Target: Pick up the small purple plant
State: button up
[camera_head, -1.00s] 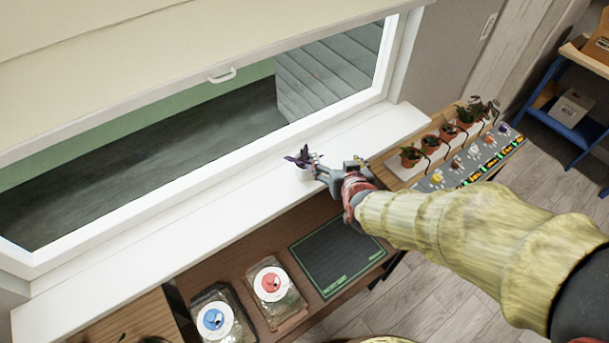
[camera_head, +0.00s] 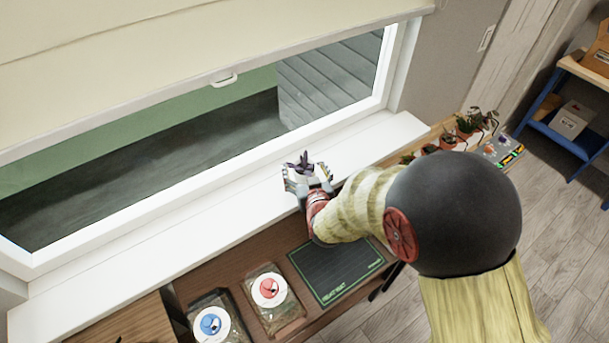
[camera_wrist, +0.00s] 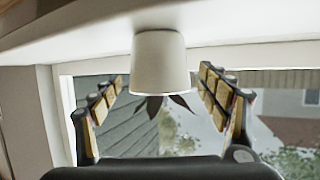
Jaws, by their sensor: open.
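The small purple plant (camera_head: 303,160) has dark purple leaves in a white pot and stands on the white windowsill (camera_head: 120,250). My gripper (camera_head: 307,174) is at the plant, on its room side, and partly hides the pot. In the wrist view, which is upside down, the white pot (camera_wrist: 160,62) meets the sill at the top and purple leaves show below its rim. My gripper (camera_wrist: 162,82) is open there, with one finger on each side of the pot. Gaps show between the fingers and the pot; nothing is held.
The window (camera_head: 330,85) stands behind the sill. Below the sill, the wooden bench carries a dark mat (camera_head: 335,272) and two bags with a red label (camera_head: 270,289) and a blue label (camera_head: 212,323). Potted plants (camera_head: 466,124) stand at the right, partly hidden by my arm.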

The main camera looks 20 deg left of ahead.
jog(key=shift+w+a+f, duration=0.15)
jog(key=shift+w+a, duration=0.1)
jog(key=shift+w, duration=0.2)
jog(key=shift+c, duration=0.4)
jog(key=c, duration=1.3)
jog(key=shift+c, duration=0.2)
